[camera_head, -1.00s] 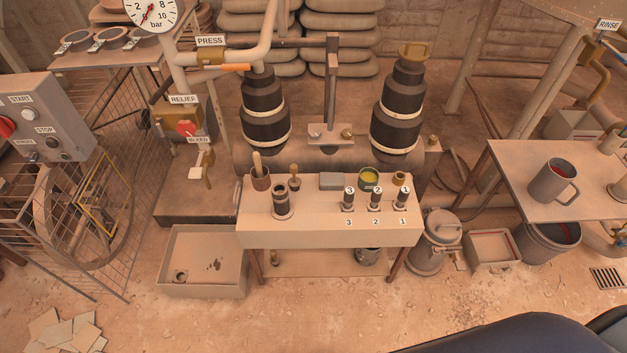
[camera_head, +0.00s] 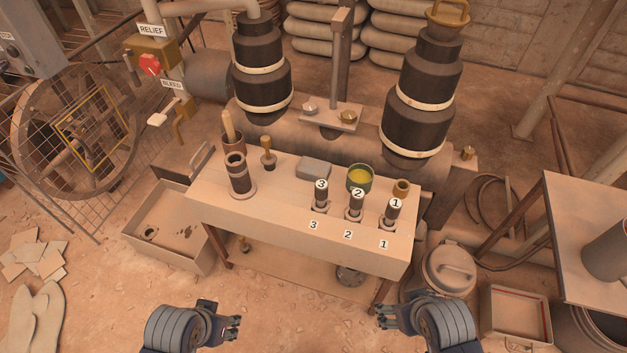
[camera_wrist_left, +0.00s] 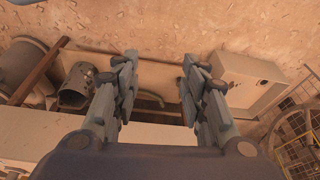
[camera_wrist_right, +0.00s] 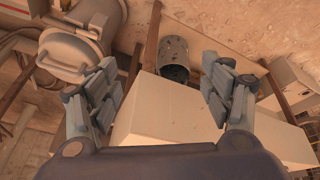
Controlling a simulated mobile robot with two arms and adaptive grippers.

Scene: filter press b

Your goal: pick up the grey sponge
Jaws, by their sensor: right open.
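The grey sponge (camera_head: 313,168) is a small grey block lying flat on the bench (camera_head: 275,210), near its back edge. It sits left of a green tin with yellow inside (camera_head: 360,178) and behind the plug marked 3 (camera_head: 321,194). My left gripper (camera_head: 238,328) is open and empty, in front of the bench and low in the head view. My right gripper (camera_head: 382,314) is open and empty, in front of the bench to the right. Both are well apart from the sponge. I cannot make out the sponge in either wrist view.
Plugs marked 2 (camera_head: 356,205) and 1 (camera_head: 393,208) stand along the bench front. A dark cylinder (camera_head: 239,175), a brush pot (camera_head: 233,145) and a wooden-handled tool (camera_head: 268,152) stand left of the sponge. Large black press columns (camera_head: 262,75) rise behind. A lidded can (camera_head: 449,268) stands right.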

